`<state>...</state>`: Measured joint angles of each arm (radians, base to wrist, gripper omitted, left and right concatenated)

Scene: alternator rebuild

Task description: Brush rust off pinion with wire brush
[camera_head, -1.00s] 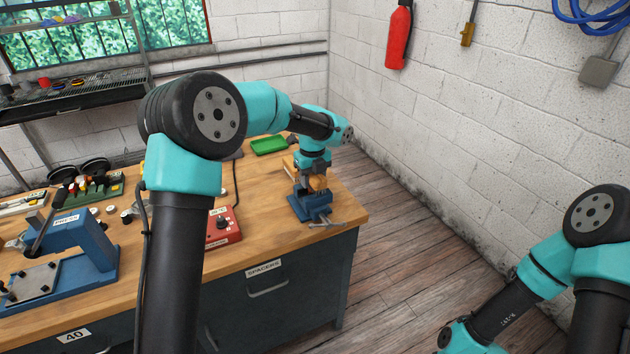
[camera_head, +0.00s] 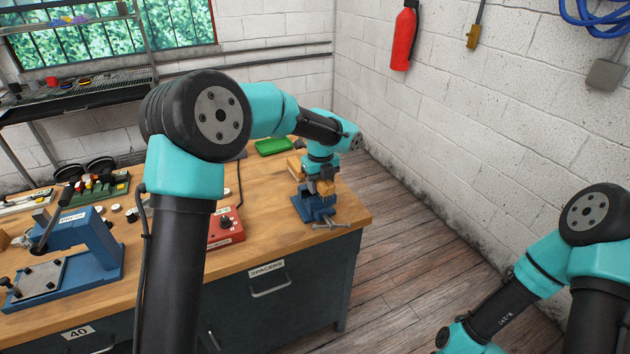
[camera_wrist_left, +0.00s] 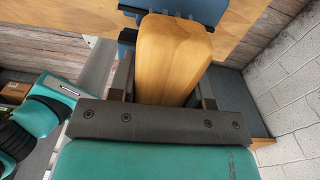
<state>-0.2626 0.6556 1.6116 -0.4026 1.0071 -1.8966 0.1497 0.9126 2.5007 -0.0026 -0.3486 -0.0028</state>
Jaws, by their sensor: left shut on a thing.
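My left gripper (camera_head: 322,187) is above the blue vise (camera_head: 312,209) at the workbench's right corner. It is shut on the wire brush, whose wooden body (camera_head: 295,165) shows beside the gripper in the head view. In the left wrist view the brush's wooden body (camera_wrist_left: 172,55) lies between the two fingers, with part of the blue vise (camera_wrist_left: 205,10) beyond it. I cannot make out the pinion; the brush and gripper cover the top of the vise. My right gripper is out of the frame; only that arm's links show at lower right.
A red control box (camera_head: 225,228) sits left of the vise. A blue press (camera_head: 80,240) stands further left, and a green tray (camera_head: 272,147) lies behind. The wooden bench (camera_head: 270,205) ends just right of the vise. Its front has a drawer labelled SPACERS (camera_head: 268,283).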

